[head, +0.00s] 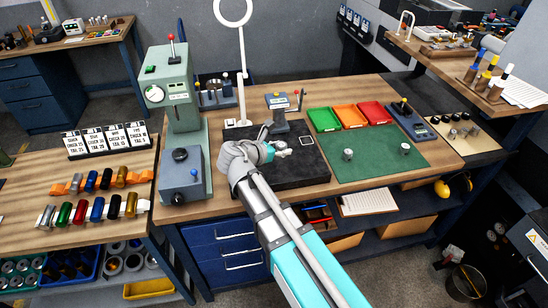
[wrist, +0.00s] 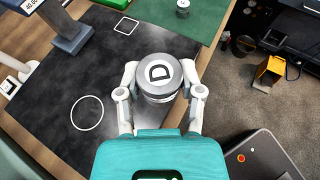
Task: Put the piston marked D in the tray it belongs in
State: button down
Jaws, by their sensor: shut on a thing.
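The piston marked D (wrist: 158,75) is a grey metal cylinder with a black D on its pale top. My gripper (wrist: 162,92) is shut on it, one finger on each side, in the wrist view. In the head view my gripper (head: 284,148) is over the black plate (head: 300,174), and the piston is hard to make out there. Green (head: 324,119), orange (head: 349,116) and red (head: 375,112) trays stand in a row at the back of the green mat, to the right of my gripper. They look empty; no marks on them are readable.
Two other metal pistons stand on the green mat (head: 380,165), one left (head: 348,154) and one right (head: 405,149). A grey gauge stand (head: 288,115) is behind my gripper. A grey-green press (head: 172,90) stands left. A blue scale-like device (head: 414,122) is right of the trays.

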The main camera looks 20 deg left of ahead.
jog(key=s+a+n+y, duration=0.1)
jog(key=s+a, duration=0.2)
jog(key=a, duration=0.2)
jog(key=shift+s+t, duration=0.15)
jog(key=shift+t, duration=0.25)
jog(key=shift+a, duration=0.1)
jog(key=w+f+b, duration=0.3)
jog(key=w, duration=0.1)
jog(key=w+f+b, duration=0.3)
jog(key=w, duration=0.2)
jog(key=w+f+b, duration=0.3)
jog(key=w, duration=0.1)
jog(key=shift+w+a, duration=0.15)
jog(key=shift+a, duration=0.2)
jog(key=shift+w+f+b, duration=0.45)
jog(key=shift+f+b, duration=1.55)
